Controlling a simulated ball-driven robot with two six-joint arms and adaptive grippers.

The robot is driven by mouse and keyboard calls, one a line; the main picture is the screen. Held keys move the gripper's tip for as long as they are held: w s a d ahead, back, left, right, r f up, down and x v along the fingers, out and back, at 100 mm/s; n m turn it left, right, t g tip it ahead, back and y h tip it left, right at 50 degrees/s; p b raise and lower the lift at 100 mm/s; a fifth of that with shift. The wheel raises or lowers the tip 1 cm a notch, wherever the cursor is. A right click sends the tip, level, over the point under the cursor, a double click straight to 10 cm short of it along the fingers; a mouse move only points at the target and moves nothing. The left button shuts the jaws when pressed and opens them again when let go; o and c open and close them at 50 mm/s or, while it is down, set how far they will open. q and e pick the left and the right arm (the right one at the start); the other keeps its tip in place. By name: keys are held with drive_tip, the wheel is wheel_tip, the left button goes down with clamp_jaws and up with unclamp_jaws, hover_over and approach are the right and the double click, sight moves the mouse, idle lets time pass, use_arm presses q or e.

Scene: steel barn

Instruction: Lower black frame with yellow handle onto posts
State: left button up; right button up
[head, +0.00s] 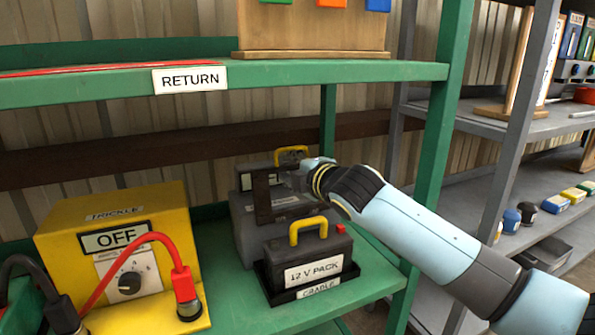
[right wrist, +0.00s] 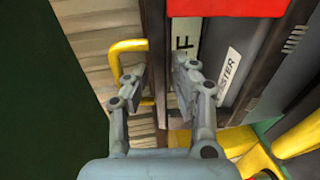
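My right gripper (head: 312,166) is beside the handle, reaching in from the right. In the right wrist view its two fingers (right wrist: 158,85) are spread apart. The left finger overlaps the yellow handle (right wrist: 116,72), and a dark bar shows between the fingers. I see no clear grip on the handle. Posts cannot be made out. My left gripper is not in view.
A 12 V pack (head: 312,254) with its own yellow handle sits in a black cradle (head: 318,293) in front. A yellow charger (head: 118,245) with red and black leads stands left. The green RETURN shelf (head: 330,72) hangs above; a green upright (head: 440,140) is right.

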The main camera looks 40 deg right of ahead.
clamp_jaws()
drive_tip(key=shift+c, duration=1.8)
unclamp_jaws()
drive_tip(key=shift+c, duration=0.7)
drive_tip(key=shift+p+v, duration=0.65)
drive_tip(key=shift+v, duration=0.5)
drive_tip(key=shift+f, duration=0.25)
